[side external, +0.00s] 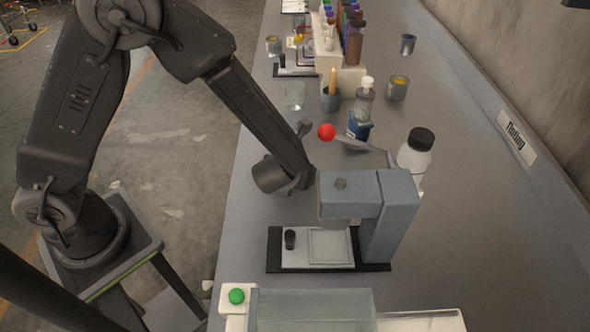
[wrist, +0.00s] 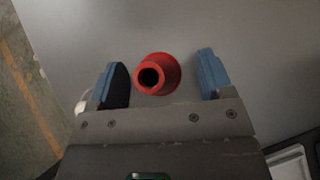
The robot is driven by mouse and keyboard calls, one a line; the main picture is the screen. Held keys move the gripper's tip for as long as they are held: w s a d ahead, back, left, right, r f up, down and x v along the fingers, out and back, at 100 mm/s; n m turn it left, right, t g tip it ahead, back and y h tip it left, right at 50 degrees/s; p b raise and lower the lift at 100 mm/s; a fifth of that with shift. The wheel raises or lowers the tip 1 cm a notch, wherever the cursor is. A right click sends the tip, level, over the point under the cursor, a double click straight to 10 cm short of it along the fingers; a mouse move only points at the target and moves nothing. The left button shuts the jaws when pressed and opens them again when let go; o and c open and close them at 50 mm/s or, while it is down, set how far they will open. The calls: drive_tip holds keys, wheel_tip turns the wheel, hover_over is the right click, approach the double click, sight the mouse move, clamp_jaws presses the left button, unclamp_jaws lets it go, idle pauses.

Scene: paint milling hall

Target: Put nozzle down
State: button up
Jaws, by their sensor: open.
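The red nozzle (wrist: 172,72), a flared cone with a dark round hole, shows in the wrist view. It appears to stand on the bare grey bench with its narrow end toward the camera. My gripper (wrist: 160,76) is open, with one blue finger on each side of the nozzle and a visible gap on both sides. The nozzle's exact height relative to the bench is hard to tell. In the side external view the fingers and nozzle are hidden behind my wrist and the grey machine.
A grey machine (side external: 398,215) on a black base stands close to my wrist, its lever ending in a red ball (side external: 327,132). A white bottle with black cap (side external: 414,155) is behind it. A green button (side external: 236,296) is in front. Cans and bottles stand farther back.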

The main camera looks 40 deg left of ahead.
drive_tip(key=c, duration=1.1)
drive_tip(key=shift+r, duration=0.45)
drive_tip(key=r, duration=0.3)
drive_tip(key=shift+a+r, duration=0.25)
drive_tip(key=shift+r, duration=0.15)
drive_tip(key=s+a+r, duration=0.3)
drive_tip(key=a+r, duration=0.3)
drive_tip(key=a, duration=0.5)
drive_tip(key=shift+r, duration=0.25)
